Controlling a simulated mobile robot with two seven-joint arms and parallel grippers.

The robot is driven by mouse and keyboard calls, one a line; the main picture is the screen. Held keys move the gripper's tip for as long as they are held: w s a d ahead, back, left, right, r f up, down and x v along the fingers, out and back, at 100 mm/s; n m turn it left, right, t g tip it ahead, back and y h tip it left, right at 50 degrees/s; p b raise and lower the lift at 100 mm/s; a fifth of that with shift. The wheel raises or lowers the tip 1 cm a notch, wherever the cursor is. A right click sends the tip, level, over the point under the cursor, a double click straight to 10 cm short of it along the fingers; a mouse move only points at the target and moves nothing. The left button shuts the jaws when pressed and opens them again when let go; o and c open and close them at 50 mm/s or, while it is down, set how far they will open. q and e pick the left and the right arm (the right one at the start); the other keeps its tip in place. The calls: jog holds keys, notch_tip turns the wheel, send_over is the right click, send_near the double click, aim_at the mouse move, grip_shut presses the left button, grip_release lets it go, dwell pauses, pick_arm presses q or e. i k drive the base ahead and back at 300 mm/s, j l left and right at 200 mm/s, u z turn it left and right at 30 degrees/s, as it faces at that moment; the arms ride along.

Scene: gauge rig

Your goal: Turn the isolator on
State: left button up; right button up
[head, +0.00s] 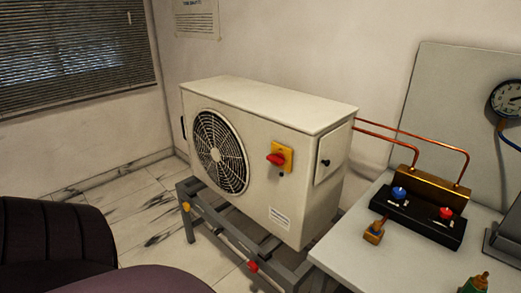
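The isolator is a red rotary knob (275,159) on a yellow plate (286,155). It is on the front face of a white outdoor fan unit (266,106), to the right of the round black fan grille (220,152). The knob's handle appears to lie roughly sideways, pointing left; its exact angle and any markings are too small to read. A small dark knob sits just below the plate. Neither of my grippers is in view, and nothing touches the isolator.
The unit stands on a grey metal frame (231,236). Copper pipes (411,138) run right to a brass manifold with blue (399,193) and red (446,213) knobs on a grey table (390,258). A gauge (508,99) hangs behind. A dark chair (50,238) fills the lower left.

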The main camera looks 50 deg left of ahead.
aim_at(278, 158)
jog(key=u, duration=1.35)
